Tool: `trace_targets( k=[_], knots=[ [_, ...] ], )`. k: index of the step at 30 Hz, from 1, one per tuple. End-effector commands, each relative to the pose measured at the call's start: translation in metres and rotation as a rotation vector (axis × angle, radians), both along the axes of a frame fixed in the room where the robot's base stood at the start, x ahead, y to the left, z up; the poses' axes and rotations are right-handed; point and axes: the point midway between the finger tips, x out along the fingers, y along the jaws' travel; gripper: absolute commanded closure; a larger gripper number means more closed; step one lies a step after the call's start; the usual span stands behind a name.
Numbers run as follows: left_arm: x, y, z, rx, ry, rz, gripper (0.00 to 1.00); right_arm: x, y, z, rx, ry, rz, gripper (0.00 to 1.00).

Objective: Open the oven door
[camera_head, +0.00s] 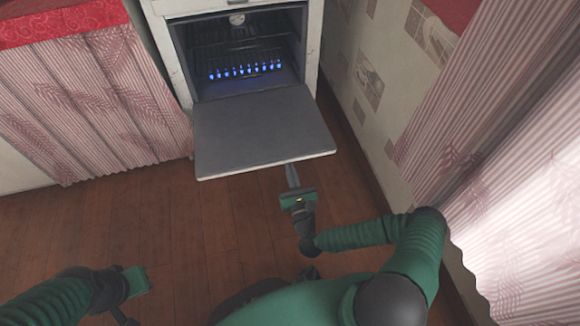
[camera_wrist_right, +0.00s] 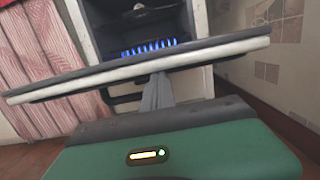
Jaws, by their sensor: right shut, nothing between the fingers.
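The white oven (camera_head: 313,40) stands against the back wall with a row of blue flames inside its dark cavity. Its grey door (camera_head: 262,130) is folded down to about level, sticking out toward me. My right gripper (camera_head: 291,172) is shut and empty, its fingertips at the door's front edge near the right corner, partly under it. In the right wrist view the shut fingers (camera_wrist_right: 158,92) reach up to the underside of the door (camera_wrist_right: 150,62); I cannot tell whether they touch. My left gripper (camera_head: 138,281) is low at the left, away from the oven; its fingers are not clear.
A pink pleated curtain (camera_head: 90,110) hangs under a red-covered counter (camera_head: 60,20) left of the oven. A patterned wall (camera_head: 375,80) and another pink curtain (camera_head: 510,150) are close on the right. The wooden floor (camera_head: 200,230) in front is clear.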

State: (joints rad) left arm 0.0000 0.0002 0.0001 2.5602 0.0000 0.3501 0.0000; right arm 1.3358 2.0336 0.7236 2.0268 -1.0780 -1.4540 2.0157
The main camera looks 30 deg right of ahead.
Motion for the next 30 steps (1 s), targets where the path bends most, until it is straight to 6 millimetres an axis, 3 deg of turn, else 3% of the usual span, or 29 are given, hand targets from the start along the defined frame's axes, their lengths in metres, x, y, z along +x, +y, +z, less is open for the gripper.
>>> trace_targets(
  k=[1,15,21,30],
  knots=[
    [0.0,0.0,0.032,0.0,-0.001,0.0,1.0,0.0,-0.001,0.031,0.006,0.02,-0.001,1.0],
    [0.001,0.0,0.203,0.0,-0.001,0.0,1.0,0.024,-0.008,0.151,0.101,0.354,-0.001,1.0],
    [0.001,0.0,0.249,0.0,-0.001,0.0,1.0,0.042,-0.013,0.183,0.136,0.476,-0.001,1.0],
    [0.001,0.0,0.276,0.0,0.0,0.0,1.0,0.063,-0.019,0.208,0.145,0.507,-0.001,1.0]
  ],
)
